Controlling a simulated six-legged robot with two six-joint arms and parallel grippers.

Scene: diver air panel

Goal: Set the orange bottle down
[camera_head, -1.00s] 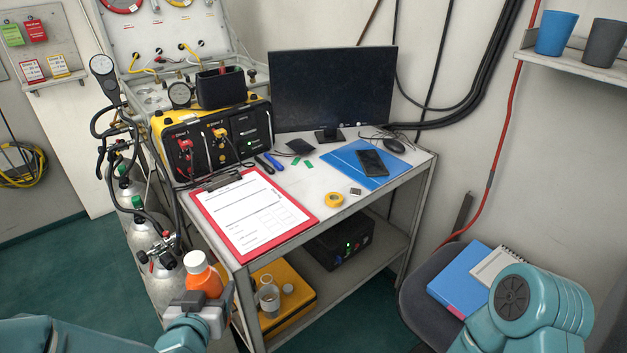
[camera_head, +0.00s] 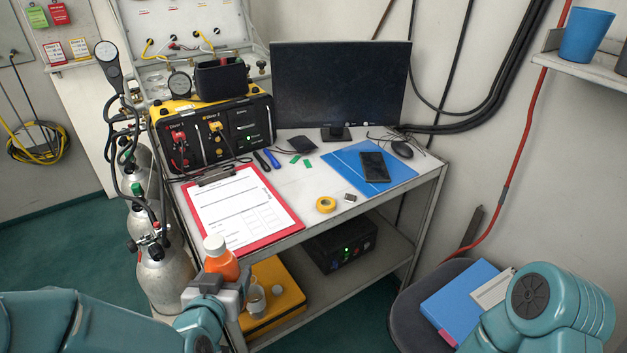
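The orange bottle (camera_head: 221,262) with a white cap is at the lower left of the head view, upright. My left gripper (camera_head: 217,287) is closed around its lower part and hides its base. The bottle shows in front of the near left corner of the white desk (camera_head: 315,208), overlapping the clipboard's lower edge; whether it touches anything there I cannot tell. My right arm is at the lower right in front of the chair; its gripper is outside the picture.
A red clipboard (camera_head: 288,226) covers the desk's near left part. Bare desk shows between tape and clipboard. Gas cylinders (camera_head: 165,280) stand left.

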